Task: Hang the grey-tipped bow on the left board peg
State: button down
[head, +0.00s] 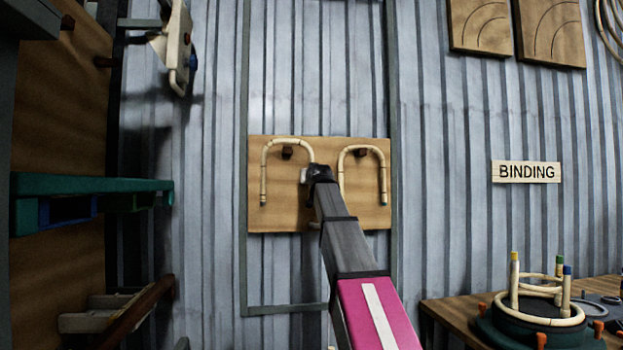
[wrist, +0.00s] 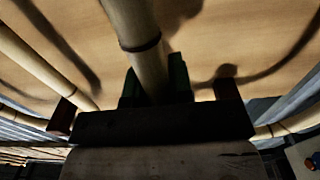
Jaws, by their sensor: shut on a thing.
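The wooden board (head: 325,222) on the wall bears two pale cane bows. The left bow (head: 264,180) arches over the dark left peg (head: 287,153); I cannot tell whether it rests on it. My gripper (head: 311,174) is shut on this bow's right leg, close in front of the board. In the wrist view a cane leg (wrist: 132,25) with a dark ring runs between the green jaw pads (wrist: 155,88). A second bow (head: 384,180) arches over the right peg (head: 362,152).
Green and wooden shelving (head: 95,184) juts in at the left. A table (head: 440,310) at the lower right carries a round cane frame (head: 540,320). A BINDING sign (head: 526,171) and wooden panels (head: 553,30) hang on the right wall.

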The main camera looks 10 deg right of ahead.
jog(key=shift+w+f, duration=0.3)
jog(key=shift+w, duration=0.6)
jog(key=shift+w+f, duration=0.25)
jog(key=shift+w, duration=0.65)
jog(key=c, duration=0.9)
grip_release()
jog(key=shift+c, duration=0.2)
jog(key=shift+s, duration=0.15)
jog(key=s, duration=1)
jog(key=shift+s, duration=0.3)
